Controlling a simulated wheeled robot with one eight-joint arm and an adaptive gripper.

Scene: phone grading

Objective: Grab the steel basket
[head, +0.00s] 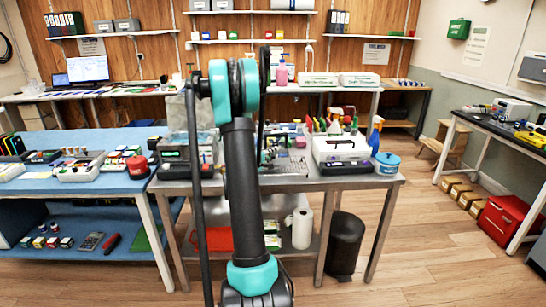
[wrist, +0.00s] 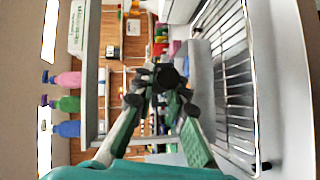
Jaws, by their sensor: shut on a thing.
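The steel basket (wrist: 232,85) shows in the wrist view as a wire grid with a bright rim, along the right side. In the head view a low wire shape that looks like it (head: 291,168) lies on the steel table, right of my arm. My gripper (wrist: 165,80) is left of the basket's grid in the wrist view, its fingers drawn together around a small dark thing that I cannot name. I see no basket wire between the fingertips. My arm hides most of the gripper in the head view.
The steel table (head: 340,183) also carries a white box device (head: 341,150), a blue tub (head: 387,163) and a dark device (head: 185,155) at left. Spray bottles (wrist: 68,103) show in the wrist view.

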